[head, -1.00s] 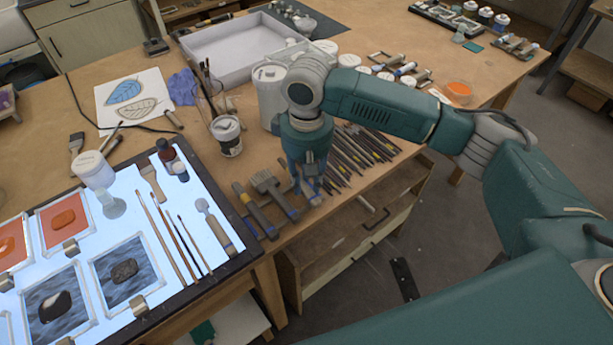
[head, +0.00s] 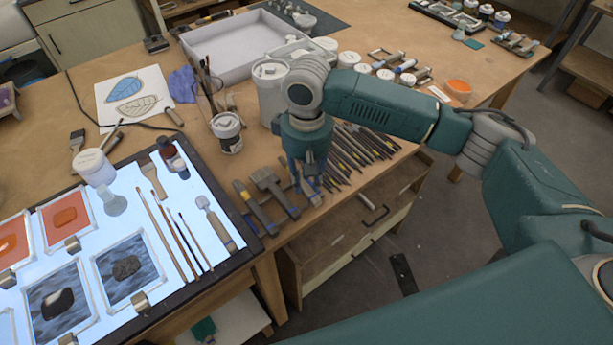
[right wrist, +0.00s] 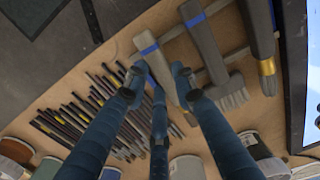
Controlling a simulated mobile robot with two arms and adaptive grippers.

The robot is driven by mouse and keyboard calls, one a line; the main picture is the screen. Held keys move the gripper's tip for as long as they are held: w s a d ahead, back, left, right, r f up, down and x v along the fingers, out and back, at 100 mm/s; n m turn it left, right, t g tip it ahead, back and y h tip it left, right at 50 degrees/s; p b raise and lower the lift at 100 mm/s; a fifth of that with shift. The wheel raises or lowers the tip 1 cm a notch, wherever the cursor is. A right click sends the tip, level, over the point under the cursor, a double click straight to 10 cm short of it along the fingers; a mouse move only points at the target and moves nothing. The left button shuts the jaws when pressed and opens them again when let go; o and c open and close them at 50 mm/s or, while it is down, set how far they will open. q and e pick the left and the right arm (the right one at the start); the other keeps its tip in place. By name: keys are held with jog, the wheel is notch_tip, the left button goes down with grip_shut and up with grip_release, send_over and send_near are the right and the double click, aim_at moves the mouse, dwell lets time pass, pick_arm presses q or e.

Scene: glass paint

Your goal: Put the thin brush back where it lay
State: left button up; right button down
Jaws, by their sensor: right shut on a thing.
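My right gripper (head: 308,186) points down at the table's front edge, between the wide brushes and a row of thin dark tools. In the right wrist view its fingers (right wrist: 160,78) close around a slim pale tool with a blue band (right wrist: 166,70). The tool lies low at the tabletop; its far end is partly hidden by the fingers, so I cannot tell whether it is the thin brush. Several thin brushes (head: 178,236) lie on the glowing light panel (head: 200,272). My left gripper is not in view.
Wide flat brushes (head: 268,181) lie just left of the gripper, and thin dark tools (head: 360,150) lie to its right. A white tub (head: 270,92) and a brush jar (head: 228,132) stand behind.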

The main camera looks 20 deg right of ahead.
jog(key=c, duration=1.3)
grip_release()
jog(key=shift+f, duration=0.1)
jog(key=shift+c, duration=0.2)
